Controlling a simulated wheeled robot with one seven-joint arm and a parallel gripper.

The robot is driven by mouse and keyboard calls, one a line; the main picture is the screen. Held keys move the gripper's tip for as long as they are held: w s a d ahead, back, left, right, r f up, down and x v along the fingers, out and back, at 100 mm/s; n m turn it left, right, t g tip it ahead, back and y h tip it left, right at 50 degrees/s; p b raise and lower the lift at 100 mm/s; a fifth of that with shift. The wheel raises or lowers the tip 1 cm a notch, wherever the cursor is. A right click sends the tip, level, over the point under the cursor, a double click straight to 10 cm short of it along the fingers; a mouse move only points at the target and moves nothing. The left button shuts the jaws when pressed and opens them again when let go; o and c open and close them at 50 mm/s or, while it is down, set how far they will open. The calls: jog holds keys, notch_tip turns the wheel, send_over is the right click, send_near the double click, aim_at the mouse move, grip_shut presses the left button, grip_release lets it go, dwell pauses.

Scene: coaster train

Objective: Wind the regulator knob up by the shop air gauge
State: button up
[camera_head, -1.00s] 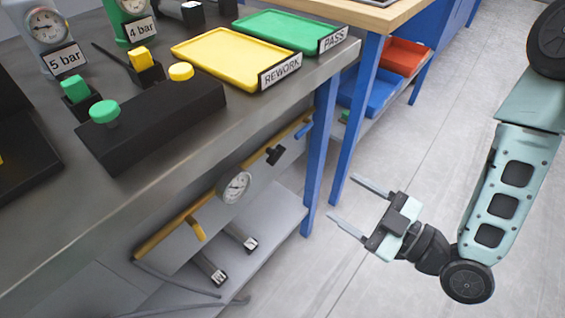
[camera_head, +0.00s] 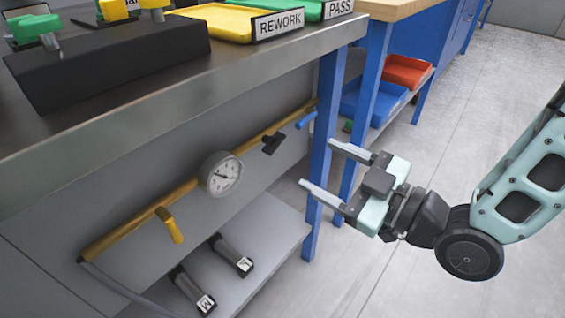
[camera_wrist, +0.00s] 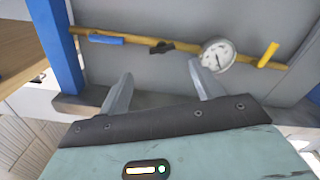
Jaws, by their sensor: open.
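The shop air gauge (camera_head: 221,173), a round white dial, sits on a yellow pipe under the steel bench; it also shows in the wrist view (camera_wrist: 217,56). A black T-shaped knob (camera_head: 273,143), seemingly the regulator knob, is on the pipe right of the gauge. In the wrist view the black knob (camera_wrist: 161,47) is left of the gauge, beyond the gap between my fingertips. My gripper (camera_head: 319,165) is open and empty, beside the bench's blue leg. Its two fingers (camera_wrist: 160,72) point toward the pipe without touching the knob.
A yellow lever (camera_head: 170,225) and a blue handle (camera_head: 305,120) sit on the same pipe, either side of gauge and knob. The blue bench leg (camera_head: 324,130) stands near my fingers. A lower shelf (camera_head: 262,235) holds two dark labelled tools. Open floor lies to the right.

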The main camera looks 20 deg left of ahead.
aim_at(279, 145)
jog(key=b, duration=0.3)
jog(key=shift+s+a+f, duration=0.1)
jog(key=shift+a+f, duration=0.2)
jog(key=x, duration=0.3)
jog(key=b+x, duration=0.1)
jog(key=x, duration=0.4)
jog(key=shift+a+r, duration=0.3)
jog(key=shift+a, duration=0.05)
jog(key=c, duration=1)
